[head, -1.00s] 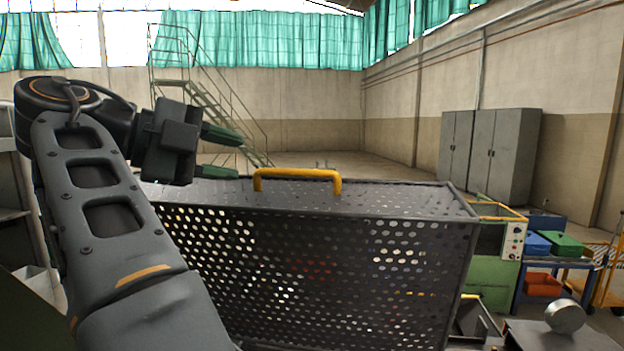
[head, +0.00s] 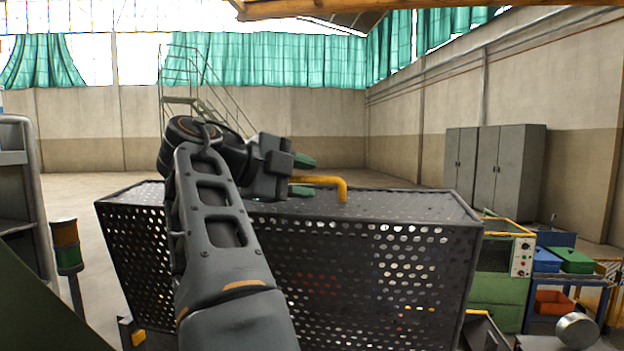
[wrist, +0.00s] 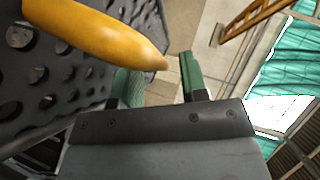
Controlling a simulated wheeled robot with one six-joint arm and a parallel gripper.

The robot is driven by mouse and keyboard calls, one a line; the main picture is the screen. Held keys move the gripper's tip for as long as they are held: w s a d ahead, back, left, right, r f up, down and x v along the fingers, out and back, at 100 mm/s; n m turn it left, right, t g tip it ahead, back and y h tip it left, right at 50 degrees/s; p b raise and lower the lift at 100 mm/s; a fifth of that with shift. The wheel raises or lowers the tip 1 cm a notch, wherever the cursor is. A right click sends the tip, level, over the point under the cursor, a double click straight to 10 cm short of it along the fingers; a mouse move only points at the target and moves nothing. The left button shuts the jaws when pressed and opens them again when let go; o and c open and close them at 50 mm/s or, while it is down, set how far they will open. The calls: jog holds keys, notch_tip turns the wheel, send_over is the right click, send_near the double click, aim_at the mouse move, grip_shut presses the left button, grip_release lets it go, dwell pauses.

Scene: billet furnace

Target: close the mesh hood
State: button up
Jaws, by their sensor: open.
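The mesh hood (head: 360,258) is a dark grey perforated metal box filling the lower middle of the head view. A yellow bar handle (head: 340,188) stands on its top near the front edge; its left part is hidden behind my gripper. My gripper (head: 304,175) is open, with green fingertips pointing right, at the handle's left part. In the wrist view the handle (wrist: 95,30) crosses close to the camera at upper left, by the green fingers (wrist: 158,82). The jaws hold nothing that I can see; whether the bar lies between them I cannot tell.
A green machine (head: 500,275) with a button panel stands right of the hood. Blue and green bins (head: 575,260) and an orange bin (head: 554,302) sit beyond it. A grey shelf (head: 22,190) and a signal lamp (head: 66,245) stand at left. Open floor lies behind.

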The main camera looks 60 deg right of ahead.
jog(key=shift+s+d, duration=0.1)
jog(key=shift+d, duration=0.1)
jog(key=shift+c, duration=0.4)
grip_shut()
